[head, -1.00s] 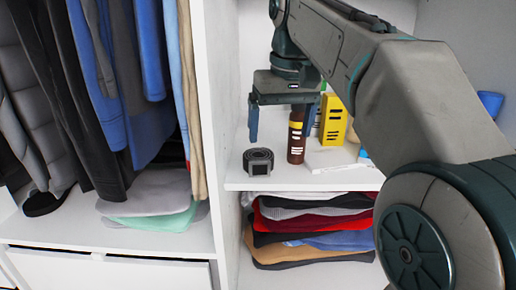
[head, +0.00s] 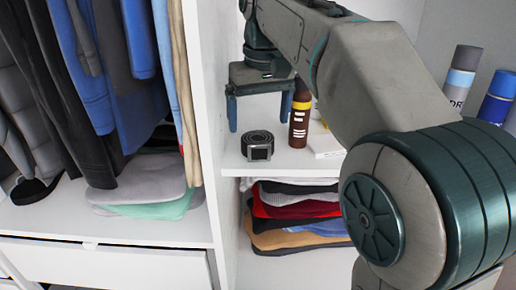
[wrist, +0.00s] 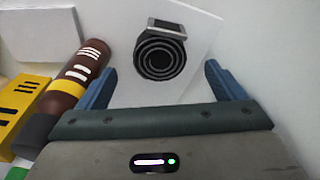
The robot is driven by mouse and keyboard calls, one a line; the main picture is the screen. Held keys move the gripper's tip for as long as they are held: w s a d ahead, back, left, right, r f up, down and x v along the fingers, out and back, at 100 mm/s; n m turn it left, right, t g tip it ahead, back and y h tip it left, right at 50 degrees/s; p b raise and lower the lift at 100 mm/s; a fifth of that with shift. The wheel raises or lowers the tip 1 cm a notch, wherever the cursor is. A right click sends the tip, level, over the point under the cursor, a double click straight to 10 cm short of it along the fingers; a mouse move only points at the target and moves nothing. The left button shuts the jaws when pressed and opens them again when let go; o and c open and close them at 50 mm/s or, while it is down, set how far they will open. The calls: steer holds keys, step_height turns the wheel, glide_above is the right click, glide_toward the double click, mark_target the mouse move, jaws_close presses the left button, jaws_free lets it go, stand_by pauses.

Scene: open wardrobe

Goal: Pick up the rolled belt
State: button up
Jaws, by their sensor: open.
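The rolled belt (head: 257,146) is a dark grey coil with a square buckle, lying on the white shelf (head: 235,167) near its front edge. It also shows in the wrist view (wrist: 160,52), between and beyond the fingertips, with its buckle on the far side. My gripper (head: 260,122) is open and empty, its two blue fingers pointing down above and behind the belt. In the wrist view my gripper (wrist: 160,80) has one finger to each side of the coil, apart from it.
A brown bottle (head: 299,122) with a yellow band stands close to the right finger; a white box (head: 325,146) lies beside it. A yellow box (wrist: 20,104) shows in the wrist view. Folded clothes (head: 300,210) fill the shelf below. Spray cans (head: 462,75) stand at right.

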mark_target(258, 137)
steer(key=shift+w+a+f, duration=0.1)
steer(key=shift+w+f, duration=0.05)
steer(key=shift+f, duration=1.2)
steer(key=shift+w+f, duration=0.15)
steer(key=shift+f, duration=1.2)
steer(key=shift+c, duration=0.2)
steer(key=c, duration=1.1)
steer(key=shift+r, duration=0.1)
